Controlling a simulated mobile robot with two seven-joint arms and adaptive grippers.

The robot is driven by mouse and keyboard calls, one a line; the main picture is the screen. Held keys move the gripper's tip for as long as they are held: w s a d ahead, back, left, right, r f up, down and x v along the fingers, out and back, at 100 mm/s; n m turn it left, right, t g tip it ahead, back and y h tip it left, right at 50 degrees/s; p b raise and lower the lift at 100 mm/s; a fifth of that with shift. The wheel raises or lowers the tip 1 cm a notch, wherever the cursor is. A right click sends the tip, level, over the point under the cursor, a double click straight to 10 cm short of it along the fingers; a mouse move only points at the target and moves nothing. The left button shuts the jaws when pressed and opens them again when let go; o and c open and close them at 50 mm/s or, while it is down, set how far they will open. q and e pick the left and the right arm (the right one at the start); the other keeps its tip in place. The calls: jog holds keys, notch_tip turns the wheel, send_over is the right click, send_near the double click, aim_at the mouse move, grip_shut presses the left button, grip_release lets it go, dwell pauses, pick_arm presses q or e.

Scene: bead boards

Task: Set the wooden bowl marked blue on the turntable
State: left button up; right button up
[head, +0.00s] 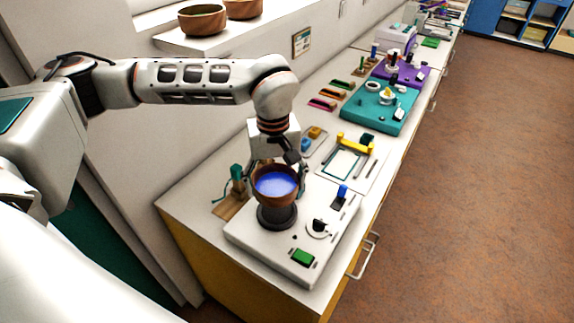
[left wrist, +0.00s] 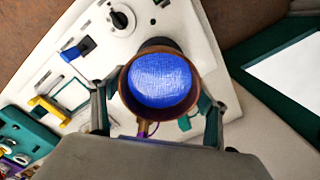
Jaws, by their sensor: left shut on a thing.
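The wooden bowl marked blue (head: 276,183) is upright, its blue inside facing up. It also shows in the left wrist view (left wrist: 160,82). My left gripper (head: 277,178) is shut on it, with one finger on each side of the bowl. The dark round turntable (head: 277,217) stands on a white board directly below the bowl. The bowl hides part of its top, and I cannot tell whether the two touch. My right gripper is not in view.
The white board (head: 255,243) also carries a green button (head: 303,257), a black knob (head: 318,226) and a blue switch (head: 342,191). A teal board (head: 372,112) lies farther along the counter. Two wooden bowls (head: 203,20) stand on a shelf.

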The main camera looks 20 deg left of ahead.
aim_at(276, 191)
pick_arm(q)
jog(key=shift+w, duration=0.15)
jog(key=shift+s+f+b, duration=0.2)
jog(key=shift+f+b, duration=0.35)
jog(key=shift+f, duration=0.05)
jog(key=shift+f+b, duration=0.3)
jog(key=shift+f, duration=0.1)
jog(key=shift+f+b, duration=0.65)
jog(key=shift+f, duration=0.3)
jog(key=shift+f+b, duration=0.55)
jog(key=shift+f, duration=0.15)
jog(key=shift+w+f, duration=0.1)
jog(key=shift+f, duration=0.15)
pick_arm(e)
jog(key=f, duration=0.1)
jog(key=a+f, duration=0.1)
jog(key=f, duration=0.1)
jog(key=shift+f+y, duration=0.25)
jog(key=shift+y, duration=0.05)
pick_arm(q)
jog(key=shift+d+r, duration=0.1)
